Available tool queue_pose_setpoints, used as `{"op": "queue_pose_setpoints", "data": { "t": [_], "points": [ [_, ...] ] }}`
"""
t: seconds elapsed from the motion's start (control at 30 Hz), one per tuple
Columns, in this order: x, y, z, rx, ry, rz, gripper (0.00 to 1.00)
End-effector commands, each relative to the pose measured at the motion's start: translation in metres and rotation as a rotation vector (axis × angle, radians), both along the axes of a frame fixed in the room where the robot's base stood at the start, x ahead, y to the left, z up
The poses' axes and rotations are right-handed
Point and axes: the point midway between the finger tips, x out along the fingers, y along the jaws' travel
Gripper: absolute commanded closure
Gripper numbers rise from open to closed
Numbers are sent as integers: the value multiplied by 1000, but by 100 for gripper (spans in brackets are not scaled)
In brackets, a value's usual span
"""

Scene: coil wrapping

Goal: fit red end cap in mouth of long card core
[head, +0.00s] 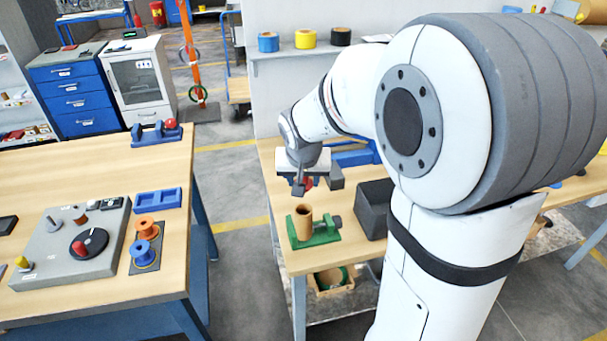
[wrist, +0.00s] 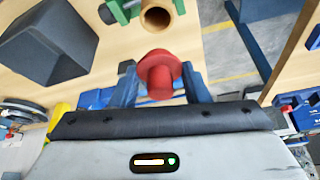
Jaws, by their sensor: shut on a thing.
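The red end cap (wrist: 158,72) is between the blue fingers of my gripper (wrist: 161,84), which is shut on it. In the head view, my gripper (head: 308,187) hangs above the right-hand table, and only a little of the cap's red shows. The brown card core (head: 303,223) stands upright in a green holder (head: 327,235), with its mouth facing up. In the wrist view, the core's open mouth (wrist: 157,16) shows beyond the cap, at the top edge. The cap is apart from the core.
A dark grey box (head: 374,208) stands right of the green holder, and also shows in the wrist view (wrist: 50,45). A blue block (head: 355,156) lies behind my gripper. A floor gap separates the left table (head: 75,180), which carries a grey panel (head: 70,245) and spools.

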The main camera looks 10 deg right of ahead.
Motion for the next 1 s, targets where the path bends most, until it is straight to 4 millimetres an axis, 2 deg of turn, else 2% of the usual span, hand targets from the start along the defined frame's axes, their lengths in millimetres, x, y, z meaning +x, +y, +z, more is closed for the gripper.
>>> {"op": "queue_pose_setpoints", "data": {
  "t": [0.27, 0.8, 1.0],
  "points": [
    [0, 0, -2, 0, -1, -1, 80],
    [0, -1, -51, -1, 0, -1, 80],
    [0, -1, -59, -1, 0, -1, 80]
  ]
}}
